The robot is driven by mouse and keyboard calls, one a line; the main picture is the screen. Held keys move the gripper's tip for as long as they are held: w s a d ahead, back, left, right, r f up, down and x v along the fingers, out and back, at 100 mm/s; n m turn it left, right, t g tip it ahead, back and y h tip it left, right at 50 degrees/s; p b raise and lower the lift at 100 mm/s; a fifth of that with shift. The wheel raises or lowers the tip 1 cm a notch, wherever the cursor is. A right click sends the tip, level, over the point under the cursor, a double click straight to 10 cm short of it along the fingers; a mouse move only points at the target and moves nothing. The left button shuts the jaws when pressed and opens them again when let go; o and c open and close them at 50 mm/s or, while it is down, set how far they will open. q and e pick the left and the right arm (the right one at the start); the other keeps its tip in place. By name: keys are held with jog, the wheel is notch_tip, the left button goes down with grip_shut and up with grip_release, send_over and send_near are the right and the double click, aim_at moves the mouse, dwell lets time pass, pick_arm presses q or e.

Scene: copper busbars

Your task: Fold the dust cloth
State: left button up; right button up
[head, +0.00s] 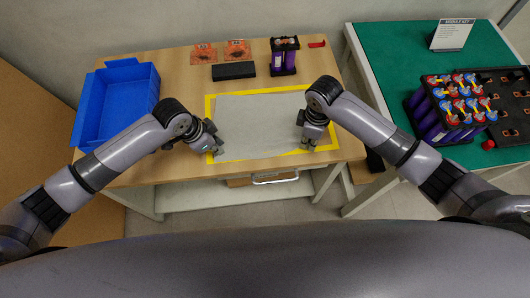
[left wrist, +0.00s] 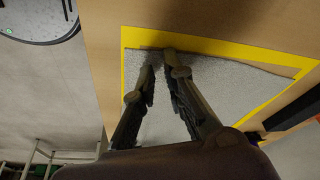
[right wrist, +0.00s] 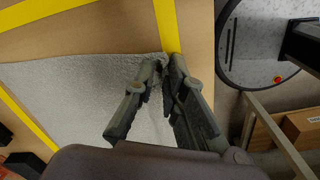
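The grey dust cloth (head: 258,120) lies spread out on the wooden table inside a yellow outline. My left gripper (head: 216,149) is at its near left corner area. In the left wrist view its fingertips (left wrist: 160,56) come together on the edge of the cloth (left wrist: 215,85). My right gripper (head: 308,145) is at the cloth's near right corner. In the right wrist view its fingertips (right wrist: 164,64) close on the corner of the cloth (right wrist: 75,90), which puckers there. The fingers hide the exact pinch points.
A blue bin (head: 117,100) stands at the table's left. A black block (head: 233,71), two orange cards (head: 220,53) and a purple cell holder (head: 284,56) sit behind the cloth. A green table (head: 395,62) with battery modules (head: 452,105) stands right.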

pick_arm(q)
jog(key=shift+s+f, duration=0.1)
jog(key=shift+f, duration=0.05)
grip_shut()
pick_arm(e)
jog(key=shift+s+f, duration=0.1)
jog(key=shift+f, duration=0.1)
grip_shut()
